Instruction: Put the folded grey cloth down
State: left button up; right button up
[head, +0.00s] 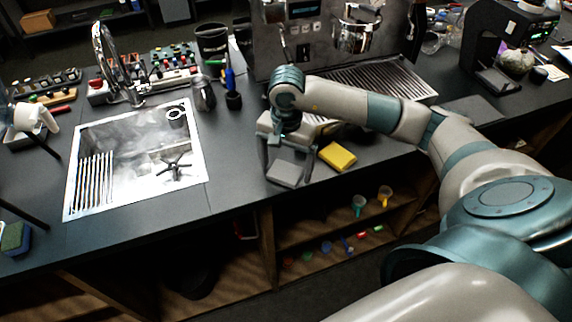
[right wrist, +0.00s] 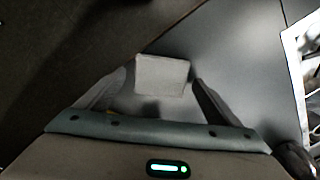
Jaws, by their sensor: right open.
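The folded grey cloth (head: 285,173) lies on the dark counter near its front edge, right of the sink. It also shows in the right wrist view (right wrist: 162,75) as a pale, flat square between the fingertips. My right gripper (head: 286,168) is right over the cloth, pointing down, with its fingers apart on either side of it. In the right wrist view my right gripper (right wrist: 160,82) shows a gap between at least the right finger and the cloth. My left gripper is not in view.
A yellow cloth or sponge (head: 338,156) lies just right of the grey cloth. The sink (head: 136,160) is to the left. The espresso machine (head: 318,42) stands behind. Open shelves (head: 335,225) with small items are below the counter edge.

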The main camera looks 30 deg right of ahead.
aim_at(286, 171)
notch_tip(286, 171, up, 12)
jog(key=b, duration=0.2)
jog(key=shift+f+b, duration=0.2)
jog(key=shift+b, duration=0.2)
jog(key=shift+s, duration=0.1)
dwell(0.6)
